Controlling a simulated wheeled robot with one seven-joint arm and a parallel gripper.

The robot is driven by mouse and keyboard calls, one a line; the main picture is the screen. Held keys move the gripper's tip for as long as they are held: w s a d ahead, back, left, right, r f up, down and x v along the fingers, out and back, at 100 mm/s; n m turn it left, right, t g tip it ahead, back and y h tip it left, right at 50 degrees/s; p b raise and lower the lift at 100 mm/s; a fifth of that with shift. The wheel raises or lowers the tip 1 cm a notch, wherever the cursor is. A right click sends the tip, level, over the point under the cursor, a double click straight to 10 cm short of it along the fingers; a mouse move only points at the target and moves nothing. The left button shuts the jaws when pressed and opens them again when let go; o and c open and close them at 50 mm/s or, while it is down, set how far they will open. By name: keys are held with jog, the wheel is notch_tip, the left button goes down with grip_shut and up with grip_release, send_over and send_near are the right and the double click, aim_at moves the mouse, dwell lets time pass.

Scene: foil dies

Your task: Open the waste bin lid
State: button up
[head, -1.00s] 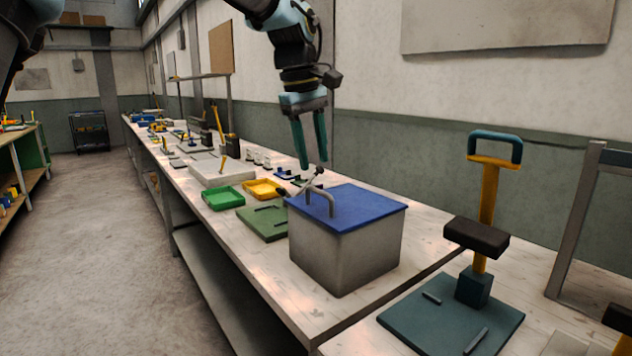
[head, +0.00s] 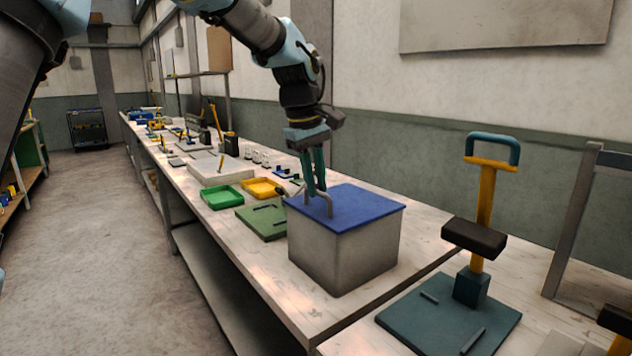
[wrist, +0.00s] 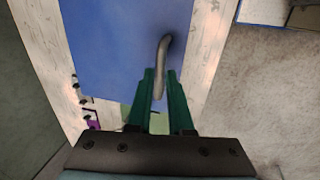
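The waste bin (head: 345,255) is a grey box on the workbench with a flat blue lid (head: 362,207), which lies closed on it. A grey bar handle (head: 328,205) stands on the lid's left part. My gripper (head: 319,192) is down at the handle, with its green fingers pointing down. In the wrist view the handle (wrist: 162,62) reaches between the two fingertips of my gripper (wrist: 162,75), and the fingers stand apart with a gap around it. The blue lid (wrist: 115,50) fills the upper left of that view. Whether a finger touches the handle is unclear.
A green tray (head: 222,197) and a yellow tray (head: 262,187) lie beyond the bin, near a green plate (head: 255,222). A press with a yellow post (head: 484,215) stands at right on a teal base. The bench (head: 270,275) is bare in front of the bin.

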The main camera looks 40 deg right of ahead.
grip_shut()
dwell(1.0)
